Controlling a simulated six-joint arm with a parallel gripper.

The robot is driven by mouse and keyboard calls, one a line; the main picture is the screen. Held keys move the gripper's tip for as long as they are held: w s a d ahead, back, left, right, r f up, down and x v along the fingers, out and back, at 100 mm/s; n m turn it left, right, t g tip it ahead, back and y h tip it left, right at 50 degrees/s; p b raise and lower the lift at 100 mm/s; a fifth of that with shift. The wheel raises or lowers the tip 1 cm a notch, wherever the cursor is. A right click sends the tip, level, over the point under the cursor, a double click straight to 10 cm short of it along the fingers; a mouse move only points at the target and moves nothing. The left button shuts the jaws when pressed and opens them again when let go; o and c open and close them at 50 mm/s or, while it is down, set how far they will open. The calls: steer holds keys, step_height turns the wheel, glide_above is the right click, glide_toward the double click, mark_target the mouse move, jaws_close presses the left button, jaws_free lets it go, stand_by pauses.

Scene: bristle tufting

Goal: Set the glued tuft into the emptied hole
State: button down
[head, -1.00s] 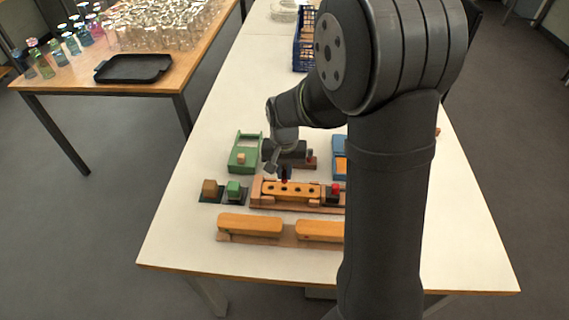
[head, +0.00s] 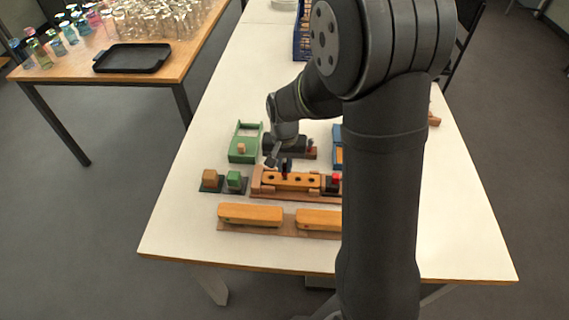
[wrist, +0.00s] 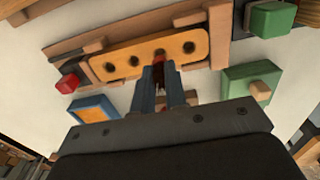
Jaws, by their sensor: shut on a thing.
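The orange brush block (head: 304,183) lies in its wooden fixture with a row of dark holes; it also spans the upper middle of the wrist view (wrist: 121,62). My gripper (head: 286,172) is over the block's left half in the head view. In the wrist view my gripper (wrist: 160,72) has its blue fingers close together on the tuft (wrist: 158,63), a small dark and reddish piece mostly hidden between them. The fingertips stand at the third hole from the left in that view. I cannot tell how deep the tuft sits.
A red-topped block (head: 336,182) stands right of the brush block. Green (head: 235,181) and tan (head: 210,178) blocks stand to its left. Two orange blocks lie in front, one at the left (head: 250,214). A green tray (head: 243,149) is behind. My arm hides the table's right part.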

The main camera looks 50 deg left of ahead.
steer(key=shift+f, duration=0.85)
stand_by(1.9)
steer(key=c, duration=1)
jaws_free()
steer(key=shift+o, duration=0.2)
steer(key=shift+r, duration=3.5)
steer(key=shift+f, duration=3.4)
